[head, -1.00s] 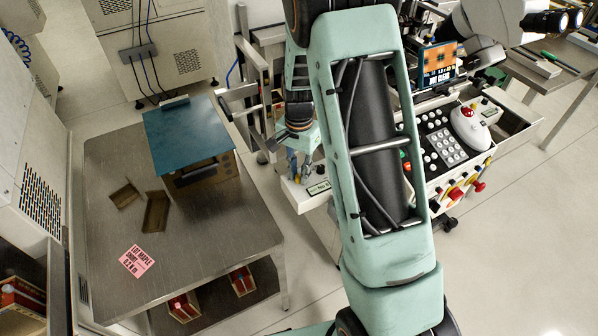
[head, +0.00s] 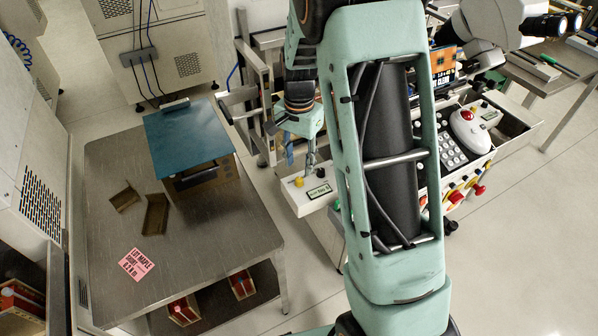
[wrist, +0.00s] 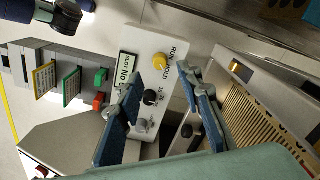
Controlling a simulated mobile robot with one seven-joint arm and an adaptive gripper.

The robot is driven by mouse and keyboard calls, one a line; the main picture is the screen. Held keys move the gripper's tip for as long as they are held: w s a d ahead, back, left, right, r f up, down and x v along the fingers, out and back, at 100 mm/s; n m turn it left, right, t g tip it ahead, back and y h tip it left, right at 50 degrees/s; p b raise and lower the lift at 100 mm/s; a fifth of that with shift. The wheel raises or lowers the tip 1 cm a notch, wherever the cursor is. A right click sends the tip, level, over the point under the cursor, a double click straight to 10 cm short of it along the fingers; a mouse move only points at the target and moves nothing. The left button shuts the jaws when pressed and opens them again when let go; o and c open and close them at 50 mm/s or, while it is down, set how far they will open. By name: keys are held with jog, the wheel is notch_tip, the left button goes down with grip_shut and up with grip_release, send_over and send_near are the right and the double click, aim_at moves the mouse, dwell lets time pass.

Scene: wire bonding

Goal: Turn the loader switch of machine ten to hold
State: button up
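A white loader panel (head: 296,201) sits right of the steel table, below my gripper (head: 311,162). In the wrist view, the panel (wrist: 157,39) carries a yellow knob (wrist: 160,62) beside the lettering RUN and HOLD. The yellow knob also shows in the head view (head: 299,182). A black knob (wrist: 151,97) and a grey knob (wrist: 145,124) lie along the same panel, next to a small display (wrist: 127,68). My gripper (wrist: 157,80) is open, its blue fingers on either side of the knob row. I cannot tell whether it touches the panel. No machine number is legible.
Green and red buttons (wrist: 100,88) are left of the panel in the wrist view. A ribbed tan part (wrist: 262,108) is at the right. In the head view, a steel table (head: 235,225) holds a blue-topped box (head: 188,135). A keypad console (head: 455,150) stands right of my arm.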

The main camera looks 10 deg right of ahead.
aim_at(299, 179)
notch_tip(299, 179, up, 6)
jog(key=shift+r, duration=0.1)
dwell(0.5)
